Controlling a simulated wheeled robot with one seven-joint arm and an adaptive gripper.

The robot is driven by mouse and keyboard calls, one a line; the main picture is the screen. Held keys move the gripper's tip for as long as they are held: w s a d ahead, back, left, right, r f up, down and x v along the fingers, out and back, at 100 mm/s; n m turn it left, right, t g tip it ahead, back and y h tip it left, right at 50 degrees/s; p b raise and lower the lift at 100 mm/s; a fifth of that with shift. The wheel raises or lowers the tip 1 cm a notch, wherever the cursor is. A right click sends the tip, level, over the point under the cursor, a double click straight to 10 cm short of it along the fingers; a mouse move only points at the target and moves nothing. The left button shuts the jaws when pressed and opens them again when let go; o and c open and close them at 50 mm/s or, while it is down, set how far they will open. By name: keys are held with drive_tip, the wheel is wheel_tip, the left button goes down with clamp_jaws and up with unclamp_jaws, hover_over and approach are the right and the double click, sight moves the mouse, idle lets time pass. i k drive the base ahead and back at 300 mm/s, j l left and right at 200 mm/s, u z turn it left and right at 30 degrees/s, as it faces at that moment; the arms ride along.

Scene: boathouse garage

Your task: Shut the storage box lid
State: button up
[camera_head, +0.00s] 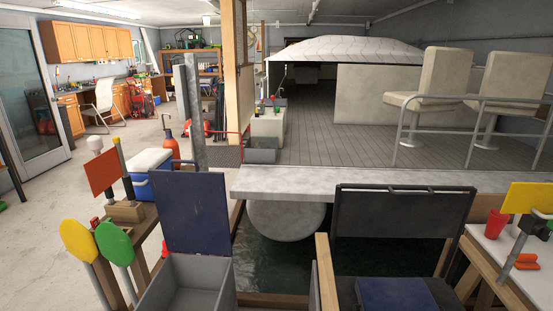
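A grey open-topped storage box (187,291) stands at the bottom, left of centre. Its dark blue lid (190,214) stands roughly upright at the back of the box, so the box is open. I see no contents in the visible part of the box; its front is cut off by the frame's lower edge. My gripper is not in this view.
Green (114,243) and yellow (78,240) paddle-like things stand close on the left. A dark upright panel (400,226) with a blue flat piece (396,294) before it is at right. A grey ledge (330,183) and water (275,262) lie behind the box.

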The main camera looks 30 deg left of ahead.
sight(192, 206)
drive_tip(key=u, duration=1.6)
